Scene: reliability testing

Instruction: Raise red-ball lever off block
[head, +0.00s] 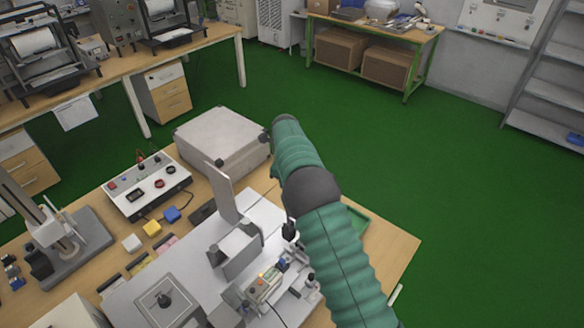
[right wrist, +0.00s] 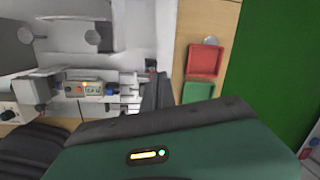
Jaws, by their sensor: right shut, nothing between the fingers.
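I cannot make out a lever with a red ball in either view; my right arm covers part of the bench. A grey metal block (head: 236,250) with a tilted plate behind it stands on the white machine base. My right gripper (head: 290,230) is mostly hidden behind my teal arm, close to the right of the block. In the right wrist view its dark fingers (right wrist: 155,88) are shut and empty, near the instrument's right end. My left gripper is not in view.
A red tray (right wrist: 205,61) and a green tray (right wrist: 197,92) lie on the wooden bench edge. A control box (head: 148,185), a large grey box (head: 222,140) and a stand (head: 60,240) occupy the bench. Green floor is open beyond.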

